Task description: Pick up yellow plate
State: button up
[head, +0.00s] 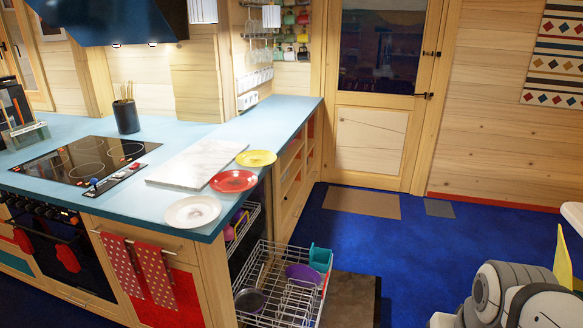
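The yellow plate (256,158) lies flat on the blue countertop (283,113), close to its right edge. A red plate (233,181) lies just nearer along the same edge, with a white plate (192,211) nearer still at the counter's corner. The three plates are in a row, and nothing covers the yellow one. Grey and white rounded links of my arm show at the bottom right, over the floor and well away from the plates. My gripper cannot be made out in this view.
A pale marble board (196,162) lies left of the plates, beside the cooktop (83,160). Below the corner, a dishwasher rack (283,290) with dishes is pulled out over the floor. Blue floor (420,245) is open to the right, towards the door (383,90).

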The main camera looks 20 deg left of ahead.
aim_at(254, 158)
jog(key=u, duration=0.05)
jog(key=k, duration=1)
jog(key=z, duration=0.8)
jog(key=i, duration=1.55)
jog(key=u, duration=1.7)
